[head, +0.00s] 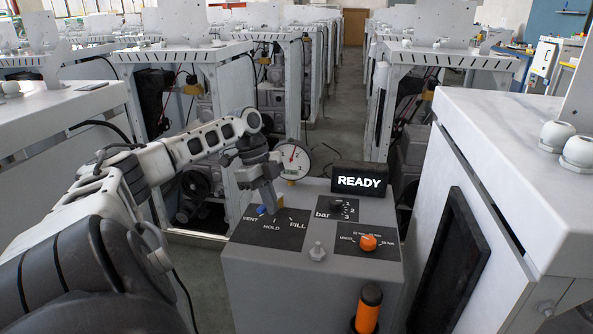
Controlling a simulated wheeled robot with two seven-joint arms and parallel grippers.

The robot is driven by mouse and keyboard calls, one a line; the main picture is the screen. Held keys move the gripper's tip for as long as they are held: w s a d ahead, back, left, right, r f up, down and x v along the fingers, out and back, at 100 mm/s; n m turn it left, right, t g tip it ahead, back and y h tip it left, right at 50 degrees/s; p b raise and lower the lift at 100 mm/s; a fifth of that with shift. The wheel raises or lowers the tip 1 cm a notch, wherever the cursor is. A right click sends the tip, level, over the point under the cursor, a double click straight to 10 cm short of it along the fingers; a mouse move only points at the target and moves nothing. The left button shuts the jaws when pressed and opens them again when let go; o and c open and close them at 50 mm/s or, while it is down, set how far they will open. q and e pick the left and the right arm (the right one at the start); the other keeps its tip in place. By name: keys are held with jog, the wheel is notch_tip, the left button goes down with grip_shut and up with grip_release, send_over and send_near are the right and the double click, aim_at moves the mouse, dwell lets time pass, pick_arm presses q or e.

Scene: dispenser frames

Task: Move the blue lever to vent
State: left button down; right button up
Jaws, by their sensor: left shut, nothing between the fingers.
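The blue lever (261,210) shows as a small blue piece on a dark plate (284,236) marked VENT, HOLD and FILL, on top of a grey dispenser box. The blue part is on the VENT side of the plate; the rest of the lever is hidden behind my gripper, so its exact setting is hard to read. My left gripper (272,205) points down over the plate, shut and empty, just right of the blue part. I cannot tell whether they touch. My right gripper is out of view.
A round gauge (293,160) and a black READY display (359,179) stand at the box's back. White cabinets flank the box.

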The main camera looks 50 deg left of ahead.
pick_arm(q)
jog(key=shift+s+a+r+m+p, duration=0.2)
jog(key=shift+a+m+p, duration=0.1)
jog(key=shift+m+p, duration=0.25)
jog(key=shift+s+a+f+p, duration=0.1)
jog(key=shift+s+a+p, duration=0.15)
jog(key=shift+a+p, duration=0.4)
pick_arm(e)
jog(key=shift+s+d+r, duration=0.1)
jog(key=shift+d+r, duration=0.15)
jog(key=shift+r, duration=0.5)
pick_arm(q)
jog(key=shift+f+p, duration=0.1)
jog(key=shift+p, duration=0.2)
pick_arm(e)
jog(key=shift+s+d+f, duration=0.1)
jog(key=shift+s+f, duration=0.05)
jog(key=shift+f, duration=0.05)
pick_arm(q)
jog(key=shift+w+a+b, duration=0.1)
jog(key=shift+w+b, duration=0.5)
jog(key=shift+w, duration=0.15)
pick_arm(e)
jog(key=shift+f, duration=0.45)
